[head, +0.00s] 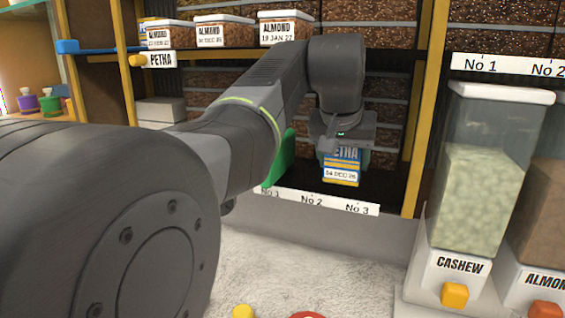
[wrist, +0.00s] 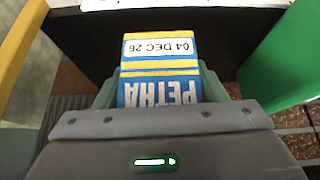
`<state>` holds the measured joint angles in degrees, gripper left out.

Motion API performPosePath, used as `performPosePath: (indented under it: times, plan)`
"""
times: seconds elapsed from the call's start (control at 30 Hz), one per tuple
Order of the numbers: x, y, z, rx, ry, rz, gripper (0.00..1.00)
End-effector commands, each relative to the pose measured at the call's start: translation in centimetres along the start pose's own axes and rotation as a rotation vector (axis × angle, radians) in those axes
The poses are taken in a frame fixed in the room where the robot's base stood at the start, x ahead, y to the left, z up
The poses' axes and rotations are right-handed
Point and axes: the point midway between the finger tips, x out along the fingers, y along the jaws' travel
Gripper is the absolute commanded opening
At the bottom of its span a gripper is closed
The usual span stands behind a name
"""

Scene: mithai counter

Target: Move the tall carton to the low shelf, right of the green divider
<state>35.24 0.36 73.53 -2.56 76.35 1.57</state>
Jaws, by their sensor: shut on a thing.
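The tall carton (head: 342,172) is blue and yellow, reads PETHA and bears a 04 DEC 26 date label. It also shows in the wrist view (wrist: 160,65). My gripper (head: 345,155) is shut on it, with a finger on each side in the wrist view. The carton is over the low shelf (head: 392,183), right of the green divider (head: 281,160) in the head view. The divider also shows in the wrist view (wrist: 292,62), apart from the carton. I cannot tell whether the carton's base touches the shelf.
The shelf's front edge carries a white number strip (head: 330,203). A yellow post (head: 411,190) bounds the bay on the right. White-lidded almond tubs (head: 224,31) stand on the shelf above. A cashew dispenser (head: 470,200) stands at right.

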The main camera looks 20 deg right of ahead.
Motion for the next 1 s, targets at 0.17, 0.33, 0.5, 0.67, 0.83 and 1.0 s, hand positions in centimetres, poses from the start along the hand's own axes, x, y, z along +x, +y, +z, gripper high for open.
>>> performPosePath:
  times: [0.17, 0.33, 0.5, 0.67, 0.83, 1.0]
  plan:
    - [1.5, 0.0, 0.5, 0.0, 0.001, 0.0, 0.35]
    - [1.6, 0.0, 0.5, 0.0, 0.002, 0.0, 0.35]
    - [1.9, 0.0, 0.7, 0.0, 0.001, 0.0, 0.35]
    - [1.9, 0.0, 0.7, 0.0, 0.0, 0.0, 0.86]
    - [1.9, 0.0, 0.7, 0.0, 0.0, 0.0, 0.86]
    - [1.6, 0.0, 0.5, 0.0, 0.001, 0.0, 0.86]
